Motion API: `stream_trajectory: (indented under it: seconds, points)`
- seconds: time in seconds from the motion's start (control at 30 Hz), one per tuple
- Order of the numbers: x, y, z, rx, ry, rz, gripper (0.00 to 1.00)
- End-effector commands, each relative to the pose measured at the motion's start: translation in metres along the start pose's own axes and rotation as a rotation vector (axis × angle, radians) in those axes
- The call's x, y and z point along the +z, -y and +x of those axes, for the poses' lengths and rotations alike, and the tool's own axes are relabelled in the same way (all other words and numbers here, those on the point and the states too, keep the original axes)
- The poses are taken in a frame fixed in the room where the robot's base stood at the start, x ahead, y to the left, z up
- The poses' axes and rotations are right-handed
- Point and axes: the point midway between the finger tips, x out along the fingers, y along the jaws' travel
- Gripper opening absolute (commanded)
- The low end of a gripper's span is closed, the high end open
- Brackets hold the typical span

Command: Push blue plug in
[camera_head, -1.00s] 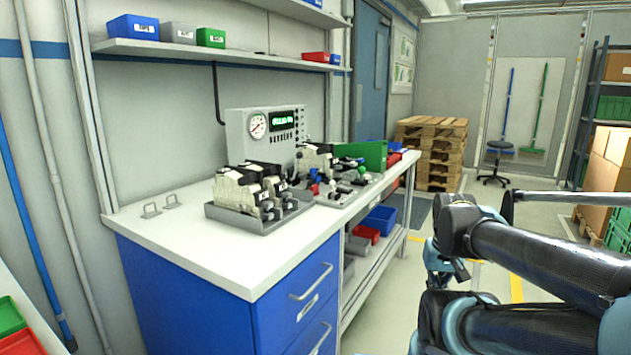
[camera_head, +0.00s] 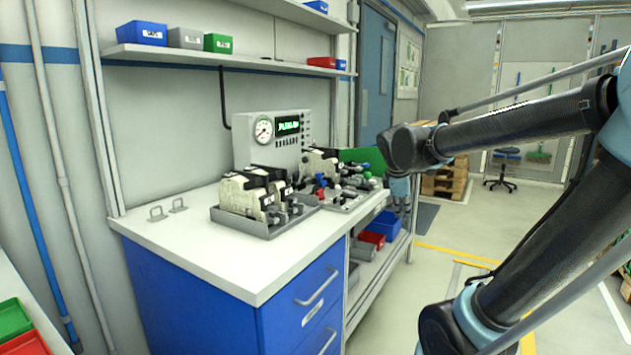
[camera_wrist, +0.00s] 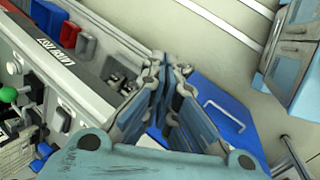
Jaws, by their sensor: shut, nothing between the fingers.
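A small blue piece (camera_head: 319,192), which looks like the blue plug, shows among small fittings on the grey tray (camera_head: 344,206) in the head view. It is too small to tell how it sits in its socket. A blue piece (camera_wrist: 43,150) shows at the lower left of the wrist view; I cannot tell whether it is the same one. My gripper (camera_wrist: 166,62) is shut and empty in the wrist view, beyond the bench's front edge strip and apart from the fittings. In the head view its fingers are not clear.
A nearer grey tray (camera_head: 262,229) holds cream and black units. A gauge panel (camera_head: 270,140) stands behind. A green knob (camera_wrist: 8,95) shows at the wrist view's left. Below the bench are a blue bin (camera_head: 381,225) and red bin (camera_head: 372,239).

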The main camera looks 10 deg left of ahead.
Motion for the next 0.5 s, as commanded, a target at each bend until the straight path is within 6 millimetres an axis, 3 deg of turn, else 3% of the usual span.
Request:
stream_trajectory:
  seconds: [0.2,0.37,0.5]
  points:
    - [-0.077,-0.061,-0.020,0.104,0.019,-0.426,0.00]
    - [-0.141,-0.094,-0.035,0.183,0.049,-0.737,0.00]
    - [-0.205,-0.116,-0.049,0.257,0.087,-1.005,0.00]
